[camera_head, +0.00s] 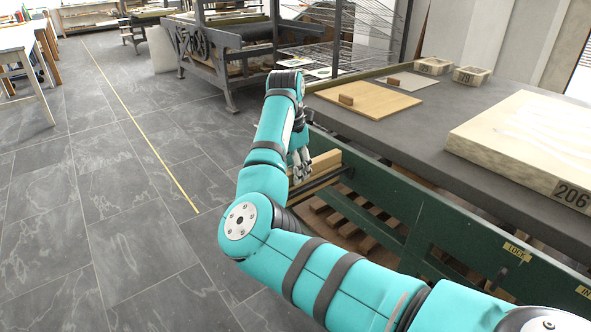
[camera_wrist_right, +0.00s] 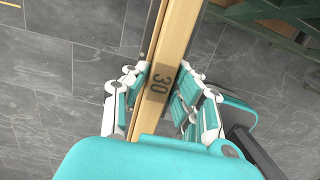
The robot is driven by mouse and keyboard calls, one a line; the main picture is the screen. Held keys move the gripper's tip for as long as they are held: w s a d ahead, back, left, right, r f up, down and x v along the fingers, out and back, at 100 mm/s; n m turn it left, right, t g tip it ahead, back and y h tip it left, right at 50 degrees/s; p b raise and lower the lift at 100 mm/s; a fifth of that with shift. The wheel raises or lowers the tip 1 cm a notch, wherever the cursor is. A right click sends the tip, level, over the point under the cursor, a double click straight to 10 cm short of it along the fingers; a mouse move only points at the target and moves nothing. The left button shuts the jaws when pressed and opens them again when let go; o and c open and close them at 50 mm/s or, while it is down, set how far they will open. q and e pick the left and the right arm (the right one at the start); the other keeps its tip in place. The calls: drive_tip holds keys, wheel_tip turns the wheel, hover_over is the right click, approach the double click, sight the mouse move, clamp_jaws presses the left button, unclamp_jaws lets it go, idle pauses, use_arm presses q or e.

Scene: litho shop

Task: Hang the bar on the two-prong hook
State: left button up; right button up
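The wooden bar (camera_head: 326,160) is pale and runs beside the green side of the press table. In the right wrist view the bar (camera_wrist_right: 176,45) carries the number 30 and lies between the finger pads. My right gripper (camera_head: 301,164) is closed around it, with pads against both sides; the gripper (camera_wrist_right: 165,88) also shows in the wrist view. Thin dark rods (camera_head: 322,184) stick out from the green side just below the bar and look like the two-prong hook. I cannot tell whether the bar touches them. My left gripper is not in view.
The grey tabletop (camera_head: 420,125) holds a large stone slab (camera_head: 535,140) marked 206, a wooden board (camera_head: 370,99) and small boxes. A slatted wooden rack (camera_head: 345,222) lies below the green frame (camera_head: 420,215). The tiled floor at left is clear.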

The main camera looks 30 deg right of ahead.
drive_tip(key=o, duration=0.4)
drive_tip(key=shift+r, duration=0.1)
drive_tip(key=shift+o, duration=0.4)
wheel_tip(320, 180, up, 12)
drive_tip(key=a, duration=0.1)
drive_tip(key=shift+a, duration=0.25)
drive_tip(key=shift+s, duration=0.1)
